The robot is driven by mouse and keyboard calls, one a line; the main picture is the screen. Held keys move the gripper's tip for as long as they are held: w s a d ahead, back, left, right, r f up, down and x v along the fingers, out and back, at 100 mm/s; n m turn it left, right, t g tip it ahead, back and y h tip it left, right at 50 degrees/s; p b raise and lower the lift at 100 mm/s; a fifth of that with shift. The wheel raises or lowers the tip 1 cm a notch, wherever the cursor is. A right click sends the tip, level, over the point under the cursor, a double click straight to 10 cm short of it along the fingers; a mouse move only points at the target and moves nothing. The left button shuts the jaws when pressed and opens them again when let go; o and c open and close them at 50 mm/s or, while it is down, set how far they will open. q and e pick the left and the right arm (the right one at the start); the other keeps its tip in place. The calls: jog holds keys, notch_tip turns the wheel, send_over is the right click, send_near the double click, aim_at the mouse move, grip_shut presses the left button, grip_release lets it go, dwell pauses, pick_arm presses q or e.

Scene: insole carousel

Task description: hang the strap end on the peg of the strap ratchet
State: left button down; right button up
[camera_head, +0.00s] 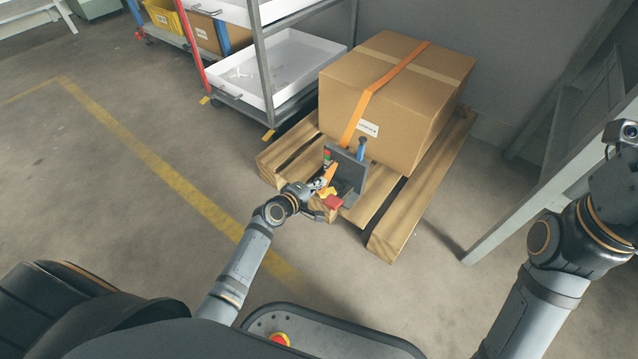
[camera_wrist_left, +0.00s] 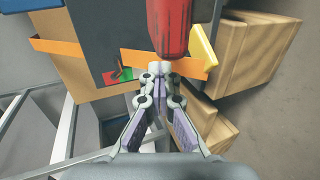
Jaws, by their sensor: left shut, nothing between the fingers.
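The strap ratchet (camera_head: 347,172) is a dark plate at the front of the pallet, before the cardboard box. A blue upright part (camera_head: 361,149) stands at its back; I cannot tell whether this is the peg. The orange strap (camera_head: 383,80) runs over the box and down to the ratchet. An orange strap piece (camera_head: 329,173) shows by my left gripper (camera_head: 320,186), and an orange band crosses at the fingertips in the left wrist view (camera_wrist_left: 190,66). My left gripper (camera_wrist_left: 158,70) is shut and empty, close to the ratchet.
The cardboard box (camera_head: 385,105) sits on a wooden pallet (camera_head: 400,225). A rack with white trays (camera_head: 318,50) stands to the left, a grey frame (camera_head: 520,225) to the right. Floor at left is clear.

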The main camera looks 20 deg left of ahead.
pick_arm(q)
jog(key=c, duration=1.6)
grip_release()
jog(key=shift+s, duration=0.1)
jog(key=v, duration=1.1)
jog(key=shift+s+r, duration=0.25)
jog(key=shift+s, duration=0.05)
jog(key=shift+a, duration=0.1)
